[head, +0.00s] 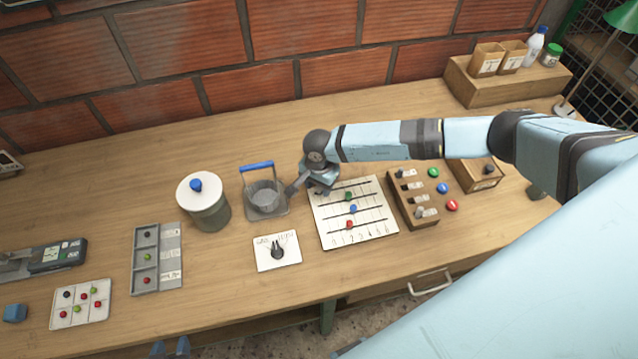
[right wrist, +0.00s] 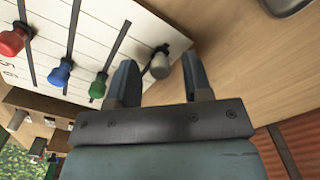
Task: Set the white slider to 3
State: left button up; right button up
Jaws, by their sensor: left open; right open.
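The slider board (head: 378,226) is a white panel with several dark tracks and handwritten numbers along its near edge. Green (head: 348,196), blue (head: 353,209) and red (head: 349,225) knobs sit on its tracks. The white slider (right wrist: 160,66) shows in the right wrist view near the end of its track, between my right gripper's (right wrist: 158,70) open fingers. In the head view my right gripper (head: 321,188) is over the board's far left corner and hides the white slider. Whether a finger touches the knob I cannot tell. My left gripper (head: 170,348) is open at the bottom edge, away from the board.
A dial card (head: 290,255) and a grey pot with blue handle (head: 280,213) stand left of the board. A wooden switch box (head: 404,200) and coloured buttons (head: 443,188) are to its right. A lidded canister (head: 210,215) stands further left. The table front is mostly clear.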

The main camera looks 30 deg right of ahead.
aim_at(343, 187)
grip_shut()
jog(key=d, duration=0.2)
jog(key=s+d+b, duration=0.1)
jog(key=d, duration=0.3)
jog(key=shift+s+f+b, duration=0.1)
jog(key=shift+s+b, duration=0.2)
jog(key=shift+s+d, duration=0.15)
jog(key=shift+d, duration=0.35)
grip_release()
notch_tip(343, 187, up, 14)
jog(key=b, duration=0.2)
